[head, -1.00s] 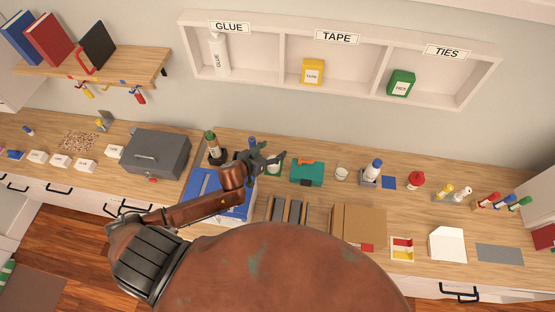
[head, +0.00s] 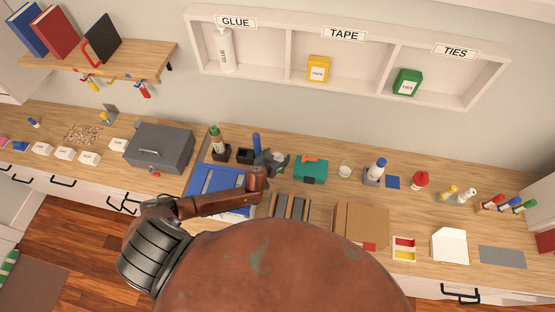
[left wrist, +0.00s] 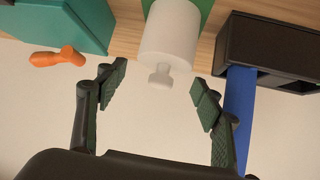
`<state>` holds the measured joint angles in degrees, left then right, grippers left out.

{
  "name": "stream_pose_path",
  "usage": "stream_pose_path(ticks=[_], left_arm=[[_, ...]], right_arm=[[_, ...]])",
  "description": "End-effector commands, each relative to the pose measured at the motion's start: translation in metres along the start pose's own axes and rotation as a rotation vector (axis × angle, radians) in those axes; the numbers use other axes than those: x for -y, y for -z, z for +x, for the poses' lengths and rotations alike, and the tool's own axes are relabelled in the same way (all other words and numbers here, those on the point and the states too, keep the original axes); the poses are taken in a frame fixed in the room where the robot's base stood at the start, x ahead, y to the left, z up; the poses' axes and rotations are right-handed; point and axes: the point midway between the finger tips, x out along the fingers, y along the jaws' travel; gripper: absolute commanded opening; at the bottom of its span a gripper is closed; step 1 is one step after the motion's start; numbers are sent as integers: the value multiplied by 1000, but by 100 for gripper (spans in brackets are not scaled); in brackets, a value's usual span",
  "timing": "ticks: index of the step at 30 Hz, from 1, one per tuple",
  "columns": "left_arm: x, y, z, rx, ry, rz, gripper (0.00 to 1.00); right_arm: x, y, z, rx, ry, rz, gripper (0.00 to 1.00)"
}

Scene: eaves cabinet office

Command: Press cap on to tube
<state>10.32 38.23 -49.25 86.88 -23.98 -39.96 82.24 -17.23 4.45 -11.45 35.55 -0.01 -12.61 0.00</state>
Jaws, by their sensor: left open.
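My left gripper (head: 270,158) is open and empty over the counter. In the left wrist view its two fingers (left wrist: 155,95) are spread wide, with a white cylinder (left wrist: 171,35) ahead of the gap. The cylinder has a small white knob or nozzle at its near end and something green behind it. In the head view the white piece (head: 279,157) is mostly hidden by the gripper. I cannot tell whether it is the tube or the cap. A blue upright piece (head: 256,143) stands at the black holder (head: 245,156). My right gripper is not in view.
A teal box (head: 311,171) with an orange piece stands just right of the gripper. A green bottle (head: 215,141) in a dark stand is to the left. A blue tray (head: 215,190) and grey slotted rack (head: 290,207) lie nearer. A grey metal box (head: 160,147) is further left.

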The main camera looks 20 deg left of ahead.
Motion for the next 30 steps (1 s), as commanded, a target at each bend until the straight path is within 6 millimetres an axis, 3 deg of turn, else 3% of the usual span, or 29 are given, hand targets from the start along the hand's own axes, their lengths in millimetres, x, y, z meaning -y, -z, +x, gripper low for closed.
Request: stream_pose_path(ticks=[8, 24, 30], left_arm=[[0, -1, 4, 1, 0, 0, 61], [0, -1, 4, 1, 0, 0, 25], [0, -2, 4, 2, 0, 0, 24]], right_arm=[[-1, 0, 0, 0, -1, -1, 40], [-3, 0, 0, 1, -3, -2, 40], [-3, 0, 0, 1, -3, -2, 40]])
